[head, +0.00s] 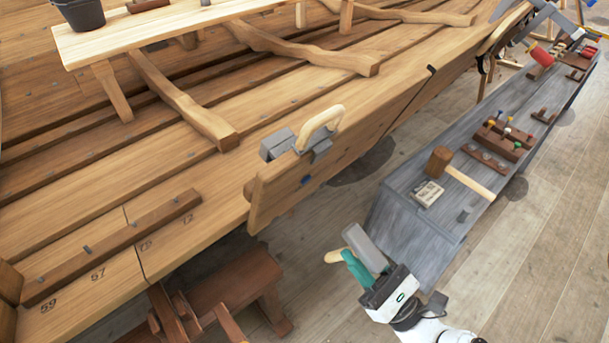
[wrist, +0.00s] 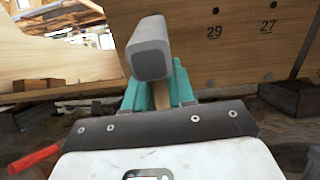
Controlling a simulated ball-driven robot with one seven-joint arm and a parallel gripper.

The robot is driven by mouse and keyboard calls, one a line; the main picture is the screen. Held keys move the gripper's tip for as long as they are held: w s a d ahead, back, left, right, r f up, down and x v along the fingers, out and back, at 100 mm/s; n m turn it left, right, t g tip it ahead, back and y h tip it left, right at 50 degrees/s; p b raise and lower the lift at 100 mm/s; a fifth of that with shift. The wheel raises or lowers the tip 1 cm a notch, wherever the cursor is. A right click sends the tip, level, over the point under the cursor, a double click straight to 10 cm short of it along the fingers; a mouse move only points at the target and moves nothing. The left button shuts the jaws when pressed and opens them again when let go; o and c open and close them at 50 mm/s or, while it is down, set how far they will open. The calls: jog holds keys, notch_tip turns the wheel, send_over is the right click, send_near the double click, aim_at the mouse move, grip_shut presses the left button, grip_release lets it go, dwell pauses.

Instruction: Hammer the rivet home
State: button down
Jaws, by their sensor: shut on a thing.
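My gripper (head: 358,272) is shut on a hammer with a grey block head (head: 364,246) and a pale wooden handle (head: 334,257). In the wrist view the grey hammer head (wrist: 150,48) stands out beyond the green fingers (wrist: 160,88). The hammer is in free air, apart from the hull, below and right of the plank end (head: 262,204). A small blue mark (head: 305,181) shows on the plank's outer face; I cannot tell if it is the rivet. In the wrist view, dark round spots sit above the numbers 29 and 27 on a hull plank (wrist: 240,45).
A grey block tool with a pale looped handle (head: 322,124) sits over the plank's top edge. A grey bench (head: 400,215) on the right carries a wooden mallet (head: 438,160) and other tools. A brown trestle (head: 225,290) stands below the hull. Floor (head: 330,215) shows between hull and bench.

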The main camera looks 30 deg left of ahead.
jog(key=shift+v, duration=2.45)
jog(key=shift+d+r, duration=0.1)
jog(key=shift+r, duration=0.1)
jog(key=w+d+f+m+t+h, duration=0.1)
jog(key=w+d+m+t+h, duration=0.3)
jog(key=d+m+t+h, duration=0.5)
jog(key=w+d+m+t+h, duration=0.2)
jog(key=w+d+t+h, duration=0.35)
jog(key=d, duration=0.75)
jog(key=s+f+m+t+h+p, duration=0.1)
jog(key=s+m+h+p, duration=0.2)
jog(key=s+h+p, duration=0.4)
jog(key=shift+s+a+f+m+t+p, duration=0.35)
jog(key=shift+s+p, duration=0.35)
jog(key=shift+p, duration=2.3)
